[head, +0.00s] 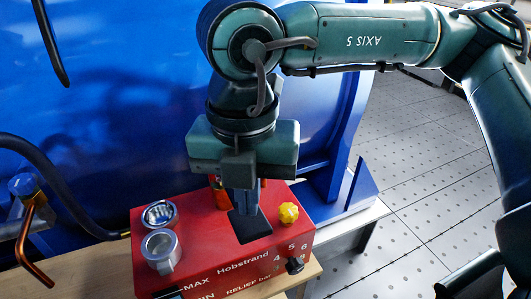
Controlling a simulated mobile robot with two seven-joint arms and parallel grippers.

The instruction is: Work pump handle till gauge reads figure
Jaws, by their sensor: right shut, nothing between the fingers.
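The red pump box (200,251), marked Hobstrand, MAX, RELIEF bar and 4 5 6, stands on a wooden bench. My right gripper (243,211) points down over its top, shut and empty. Its fingertips are over a dark square patch (253,228) on the box top; I cannot tell whether they touch it. A red upright part (221,194) shows behind the fingers, mostly hidden; I cannot tell whether it is the pump handle. No gauge face or needle can be read. My left gripper is out of view.
Two silver round parts (160,213) stand on the box's left end. A yellow knob (288,212) is right of my fingers, a black knob (294,265) on the front. A blue tank (90,100) stands behind. A copper pipe (35,235) and dark hose are left.

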